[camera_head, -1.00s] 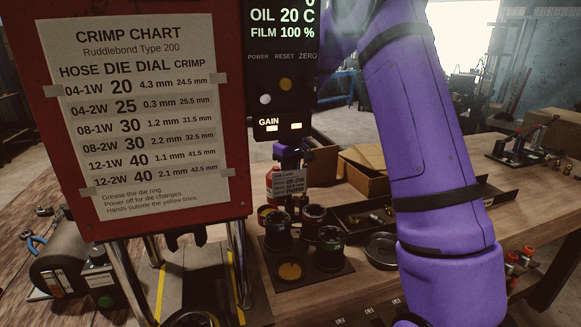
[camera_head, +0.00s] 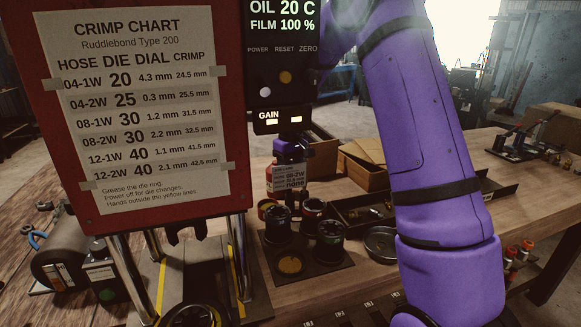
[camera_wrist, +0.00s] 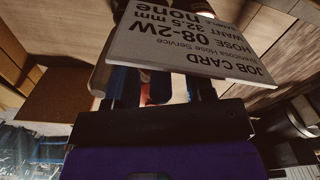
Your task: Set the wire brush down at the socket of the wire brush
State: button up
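My gripper (camera_head: 291,152) is behind the crimper's hanging control box, over the back of the bench. A white job card (camera_head: 288,178) reading 08-2W shows just below it. In the wrist view the job card (camera_wrist: 190,45) is upside down, close in front of my gripper (camera_wrist: 163,90), and covers much of the space past the fingers. The two dark fingers stand apart, with bluish, red and pale shapes showing between or behind them. I cannot make out the wire brush or its socket for sure in either view, nor whether anything is gripped.
Several dark dies stand on a black board (camera_head: 322,269) in front of the card. A round metal dish (camera_head: 380,244), a long dark tray (camera_head: 497,192) and open cardboard boxes (camera_head: 362,168) lie to the right. The red crimp chart panel (camera_head: 140,110) blocks the left.

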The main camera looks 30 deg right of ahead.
jog(key=shift+r, duration=0.1)
notch_tip(320, 180, up, 11)
jog(key=shift+f, duration=0.2)
dwell(0.4)
